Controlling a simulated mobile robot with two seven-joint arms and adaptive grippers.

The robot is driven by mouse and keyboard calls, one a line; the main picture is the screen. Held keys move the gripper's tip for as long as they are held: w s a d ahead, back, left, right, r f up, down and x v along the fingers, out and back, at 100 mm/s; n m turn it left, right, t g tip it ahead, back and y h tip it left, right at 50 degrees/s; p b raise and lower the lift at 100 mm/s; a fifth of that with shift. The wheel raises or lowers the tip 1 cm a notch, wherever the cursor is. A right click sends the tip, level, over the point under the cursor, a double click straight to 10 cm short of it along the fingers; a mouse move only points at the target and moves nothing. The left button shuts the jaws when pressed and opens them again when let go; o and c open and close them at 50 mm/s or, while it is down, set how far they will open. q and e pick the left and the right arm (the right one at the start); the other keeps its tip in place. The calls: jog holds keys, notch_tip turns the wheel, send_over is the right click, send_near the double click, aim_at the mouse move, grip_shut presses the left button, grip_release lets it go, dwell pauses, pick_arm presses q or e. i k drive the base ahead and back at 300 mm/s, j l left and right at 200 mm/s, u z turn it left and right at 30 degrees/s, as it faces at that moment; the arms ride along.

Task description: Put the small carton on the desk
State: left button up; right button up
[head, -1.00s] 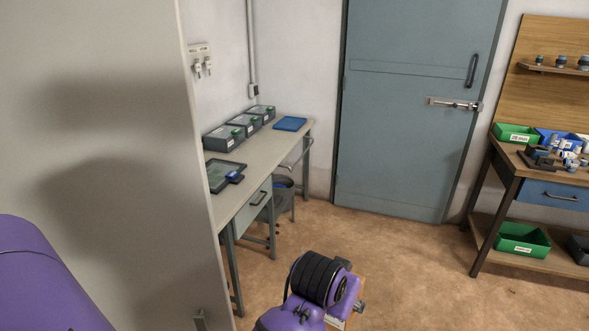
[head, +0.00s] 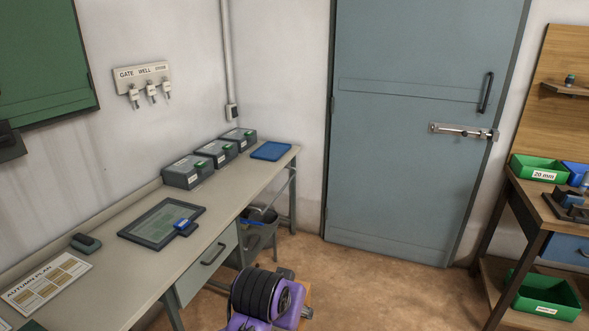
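The desk (head: 135,268) is a long grey-green table with a drawer along the left wall, and its top has bare patches. My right arm comes up at the bottom middle, and its purple and black wrist hides most of the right gripper (head: 306,312). An orange-brown edge, seemingly the small carton (head: 304,294), shows just behind the wrist and keeps its place beside it. The gripper appears shut on it; the fingertips are hidden. It is in front of the desk's right part, over the floor in the picture. My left gripper is out of view.
The desk holds a tablet (head: 160,222), several grey boxes (head: 188,172), a blue tray (head: 271,151), a dark handheld item (head: 86,242) and a paper plan (head: 45,282). A workbench (head: 530,200) is at right; the floor between is clear.

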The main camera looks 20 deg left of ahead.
aim_at(113, 287)
jog(key=i+u, duration=0.35)
jog(key=i+j+u, duration=0.1)
jog(key=i+u, duration=0.15)
jog(key=u, duration=0.15)
jog(key=i+l+u, duration=0.1)
jog(key=i+u, duration=0.65)
jog(key=i+l+u, duration=0.15)
jog(key=u, duration=0.2)
jog(key=i+l, duration=0.05)
jog(key=i, duration=0.05)
